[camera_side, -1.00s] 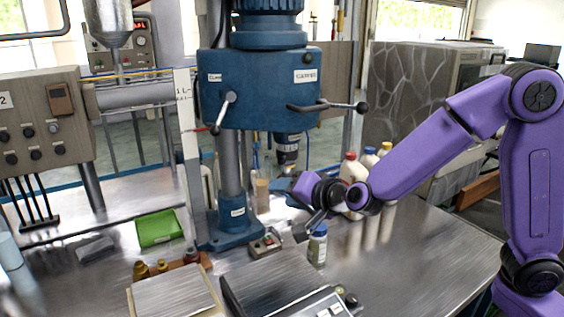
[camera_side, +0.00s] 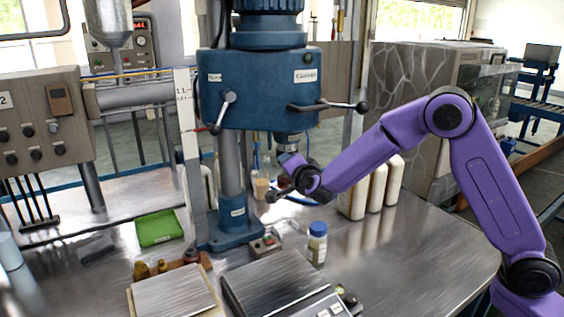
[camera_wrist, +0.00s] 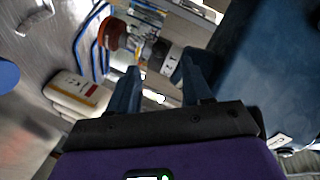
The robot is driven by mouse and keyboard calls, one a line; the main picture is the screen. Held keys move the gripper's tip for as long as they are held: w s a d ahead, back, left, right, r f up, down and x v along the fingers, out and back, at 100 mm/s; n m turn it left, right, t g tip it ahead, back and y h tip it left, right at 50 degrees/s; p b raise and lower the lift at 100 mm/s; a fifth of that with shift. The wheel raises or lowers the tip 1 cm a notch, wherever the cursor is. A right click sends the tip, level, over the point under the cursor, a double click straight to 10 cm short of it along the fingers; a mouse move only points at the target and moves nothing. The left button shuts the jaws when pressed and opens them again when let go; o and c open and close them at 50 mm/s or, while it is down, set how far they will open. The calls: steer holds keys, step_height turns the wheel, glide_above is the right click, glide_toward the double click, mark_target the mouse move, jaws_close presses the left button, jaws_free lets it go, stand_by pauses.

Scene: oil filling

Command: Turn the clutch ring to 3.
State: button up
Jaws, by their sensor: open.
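The clutch ring (camera_side: 288,139) is the dark and pale collar under the blue press head (camera_side: 262,88). In the wrist view the ring (camera_wrist: 172,58) carries a white band with small dark marks that I cannot read for certain. My gripper (camera_wrist: 160,78) is open, with its two blue fingers pointing toward the ring. The ring shows just beyond the fingertips, roughly between them, and I see no clear contact. In the side view my wrist is just below the ring, and the fingers are hard to make out there.
The press head (camera_wrist: 270,60) is close to the right finger. Several tall bottles (camera_side: 377,187) stand behind my arm. A small blue-capped bottle (camera_side: 317,245) stands on the metal table in front.

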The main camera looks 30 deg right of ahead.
steer(key=x, duration=0.8)
steer(key=shift+w, duration=0.1)
jaws_close()
